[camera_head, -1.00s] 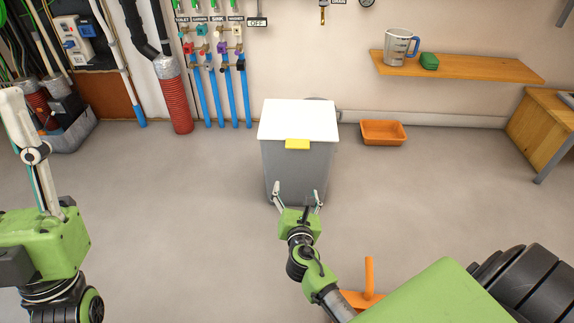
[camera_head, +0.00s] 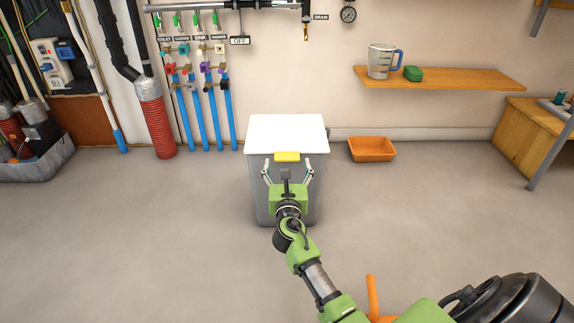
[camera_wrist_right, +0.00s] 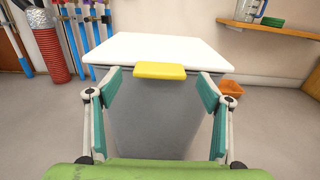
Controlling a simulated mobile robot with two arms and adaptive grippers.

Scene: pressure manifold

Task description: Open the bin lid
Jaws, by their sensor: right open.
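The grey bin (camera_head: 259,198) stands on the floor against the wall, its white lid (camera_head: 287,130) shut flat on top. A yellow tab (camera_head: 287,156) sticks out from the lid's front edge. My right gripper (camera_head: 289,167) is open in front of the bin, just below the tab. In the right wrist view, its two fingers (camera_wrist_right: 160,84) are spread wide on either side of the yellow tab (camera_wrist_right: 160,71), with nothing between them touching. The white lid (camera_wrist_right: 160,50) also shows there, closed. My left gripper is outside the views.
An orange tub (camera_head: 372,149) sits on the floor right of the bin. A wooden shelf (camera_head: 440,78) with a jug (camera_head: 381,61) and a green block (camera_head: 413,73) is above it. Blue pipes (camera_head: 205,120) and a red hose (camera_head: 157,125) stand at left.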

